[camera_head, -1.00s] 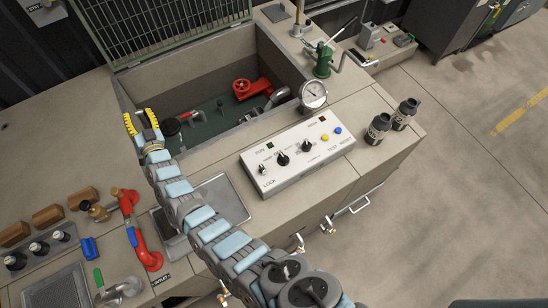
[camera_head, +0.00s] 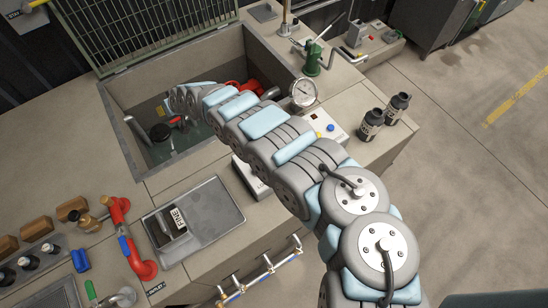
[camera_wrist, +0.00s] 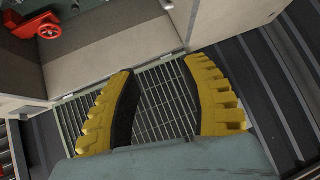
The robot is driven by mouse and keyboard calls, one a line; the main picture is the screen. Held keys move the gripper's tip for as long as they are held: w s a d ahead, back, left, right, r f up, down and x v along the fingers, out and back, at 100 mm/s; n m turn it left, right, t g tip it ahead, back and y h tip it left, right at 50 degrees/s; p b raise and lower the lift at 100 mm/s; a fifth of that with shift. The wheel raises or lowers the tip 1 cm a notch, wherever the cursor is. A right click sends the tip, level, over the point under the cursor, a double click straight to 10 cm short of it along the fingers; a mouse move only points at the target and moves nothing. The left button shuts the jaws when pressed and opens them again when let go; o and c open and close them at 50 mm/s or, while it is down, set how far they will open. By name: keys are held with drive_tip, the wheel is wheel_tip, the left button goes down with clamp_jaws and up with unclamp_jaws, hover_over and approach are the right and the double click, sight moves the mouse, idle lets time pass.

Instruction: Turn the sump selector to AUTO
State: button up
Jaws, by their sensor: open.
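The white control box (camera_head: 250,180) sits on the bench beside the pit. My arm crosses it in the head view and hides most of its face. Its right end shows a yellow button and a blue button (camera_head: 331,127). The selector knobs and their settings are hidden. My gripper (camera_wrist: 163,66) has its two yellow, black-lined fingers spread wide in the wrist view, with nothing between them but the metal grating (camera_wrist: 160,100) behind. In the head view the fingers are hidden behind my arm, whose far end is over the pit. The control box is not in the wrist view.
A pressure gauge (camera_head: 303,93) and a green hand pump (camera_head: 313,60) stand near the box. A red valve (camera_head: 235,88) is in the pit. Two black bottles (camera_head: 370,122) stand at the right. Red piping (camera_head: 138,255) is at the left.

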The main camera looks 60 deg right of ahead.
drive_tip(key=s+d+f+g+y, duration=0.1)
drive_tip(key=s+d+g, duration=0.2)
drive_tip(key=s, duration=0.9)
drive_tip(key=s+d+f+g+b, duration=0.1)
drive_tip(key=s+d+f+g, duration=0.15)
drive_tip(key=s, duration=0.95)
drive_tip(key=s+d+f+g+y, duration=0.1)
drive_tip(key=s+d+g, duration=0.25)
drive_tip(key=s, duration=0.85)
drive_tip(key=shift+m, duration=0.3)
drive_tip(key=shift+a+f+b, duration=0.2)
drive_tip(key=shift+f+b, duration=0.05)
drive_tip(key=shift+f, duration=1.35)
drive_tip(key=shift+a+f+b, duration=0.15)
drive_tip(key=shift+f+b, duration=0.05)
drive_tip(key=shift+f, duration=1.35)
drive_tip(key=shift+a+f+b, duration=0.2)
drive_tip(key=shift+f+b, duration=0.05)
drive_tip(key=shift+f, duration=3.75)
drive_tip(key=shift+w+d+f, duration=0.1)
drive_tip(key=shift+w+f, duration=0.05)
drive_tip(key=shift+f, duration=1.05)
drive_tip(key=shift+f, duration=0.1)
clamp_jaws()
